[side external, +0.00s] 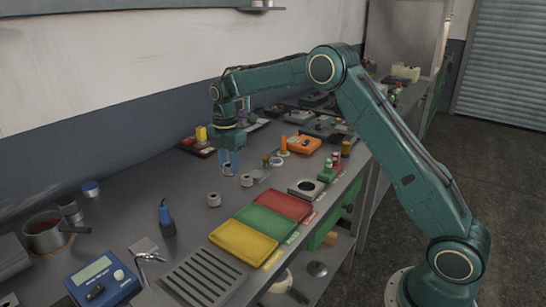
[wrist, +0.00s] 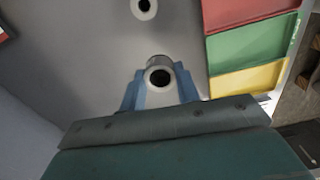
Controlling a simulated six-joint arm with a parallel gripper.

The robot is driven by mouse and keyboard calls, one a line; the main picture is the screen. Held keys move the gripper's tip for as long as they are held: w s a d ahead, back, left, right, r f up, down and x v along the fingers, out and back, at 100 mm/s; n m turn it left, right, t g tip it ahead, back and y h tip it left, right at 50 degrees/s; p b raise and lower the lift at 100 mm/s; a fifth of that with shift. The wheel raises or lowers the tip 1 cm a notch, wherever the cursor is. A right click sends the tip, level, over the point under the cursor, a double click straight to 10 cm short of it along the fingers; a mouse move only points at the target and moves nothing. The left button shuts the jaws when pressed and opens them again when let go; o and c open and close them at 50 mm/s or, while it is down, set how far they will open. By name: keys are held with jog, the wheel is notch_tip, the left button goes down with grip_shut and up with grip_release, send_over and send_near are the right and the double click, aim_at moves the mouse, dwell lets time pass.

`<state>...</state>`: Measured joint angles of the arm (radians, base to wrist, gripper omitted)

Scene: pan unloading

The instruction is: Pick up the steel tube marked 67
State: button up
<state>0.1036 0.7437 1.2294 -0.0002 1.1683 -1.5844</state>
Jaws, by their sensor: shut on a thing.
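My gripper (side external: 229,161) points down over the bench, its blue fingers shut on a short steel tube (side external: 228,171). In the wrist view the blue fingers (wrist: 161,85) stand on both sides of this tube (wrist: 159,62), whose dark bore faces the camera. I cannot read a number on it, and I cannot tell whether it is clear of the bench top. A second steel tube (side external: 247,180) stands close by to the right, and a third (side external: 214,199) stands nearer the camera. One other tube (wrist: 143,8) shows at the top of the wrist view.
Red (side external: 282,205), green (side external: 266,222) and yellow (side external: 243,242) trays lie along the bench front. A blue-handled tool (side external: 166,218) stands left of them. Bare bench lies left of the tubes.

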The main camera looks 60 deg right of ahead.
notch_tip(320, 180, up, 12)
jog(key=shift+r, duration=0.25)
jog(key=shift+s+d, duration=0.1)
jog(key=shift+s, duration=0.05)
dwell(0.7)
